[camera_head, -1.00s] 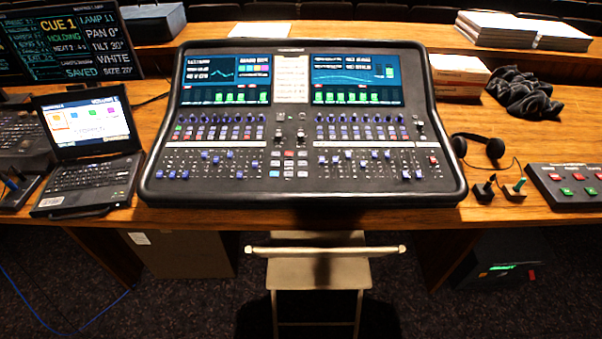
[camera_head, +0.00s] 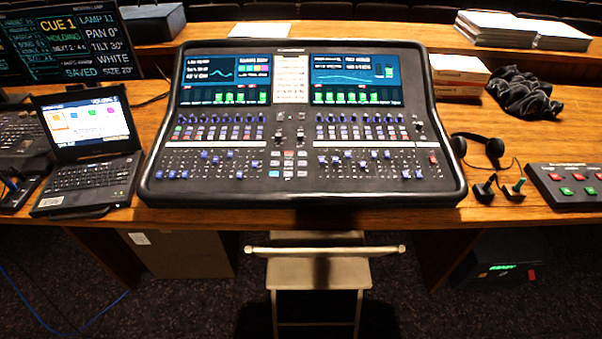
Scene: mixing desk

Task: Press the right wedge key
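The black mixing desk (camera_head: 302,192) stands in the middle of the wooden table, with two lit screens, rows of knobs, small keys and blue-capped faders. A block of red, white and blue keys (camera_head: 288,165) sits in its centre, below a round knob. A red key (camera_head: 433,159) shows at its right edge. The key labels are too small to read, so I cannot tell which is the right wedge key. Neither of my grippers is in view.
A laptop (camera_head: 88,178) stands left of the desk. Headphones (camera_head: 495,148), two small sticks and a box with red and green buttons (camera_head: 570,203) lie to the right. A stool (camera_head: 318,272) stands in front. Paper stacks (camera_head: 522,30) lie at the back.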

